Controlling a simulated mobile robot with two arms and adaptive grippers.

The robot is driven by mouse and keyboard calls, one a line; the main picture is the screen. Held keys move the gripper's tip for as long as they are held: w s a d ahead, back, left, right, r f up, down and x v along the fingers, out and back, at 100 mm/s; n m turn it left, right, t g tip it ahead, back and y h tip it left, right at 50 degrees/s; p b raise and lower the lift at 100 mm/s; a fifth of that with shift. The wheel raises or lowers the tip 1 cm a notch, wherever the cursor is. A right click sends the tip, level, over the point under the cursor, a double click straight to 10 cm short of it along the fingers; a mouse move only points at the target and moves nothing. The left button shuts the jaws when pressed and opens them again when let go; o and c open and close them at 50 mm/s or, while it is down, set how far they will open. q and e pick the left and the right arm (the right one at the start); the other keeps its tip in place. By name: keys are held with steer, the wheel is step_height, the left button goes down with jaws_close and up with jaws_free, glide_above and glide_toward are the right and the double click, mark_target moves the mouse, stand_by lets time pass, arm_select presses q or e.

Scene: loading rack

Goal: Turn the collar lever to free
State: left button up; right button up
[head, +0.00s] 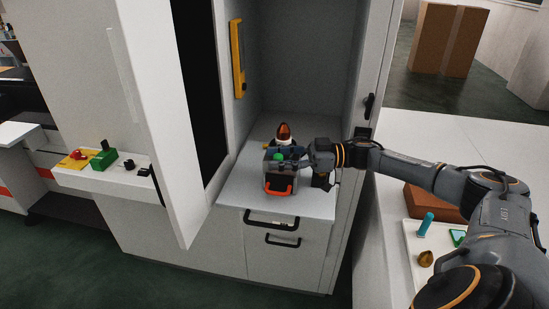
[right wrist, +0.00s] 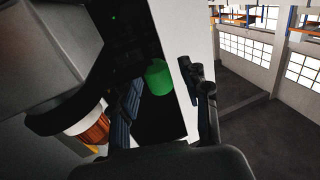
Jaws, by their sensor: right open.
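A dark grey unit with an orange front handle (head: 279,188) stands on the cabinet's light shelf. A green knob (head: 277,157) sits at its top; it looks like the end of the collar lever, but the lever's arm and setting cannot be made out. An amber dome (head: 284,131) rises behind it. My right gripper (head: 295,157) reaches in from the right beside the knob. In the right wrist view, the green knob (right wrist: 157,77) shows between the spread fingers of my right gripper (right wrist: 162,82), with gaps visible; contact cannot be seen. My left gripper is out of view.
The open white cabinet door (head: 165,120) stands to the left. A yellow handle bar (head: 238,60) is on the inner left wall. Drawer handles (head: 272,219) project below the shelf. At right, a white tray (head: 408,262) holds small parts beside a brown box (head: 432,203).

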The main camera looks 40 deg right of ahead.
steer(key=v, duration=1.1)
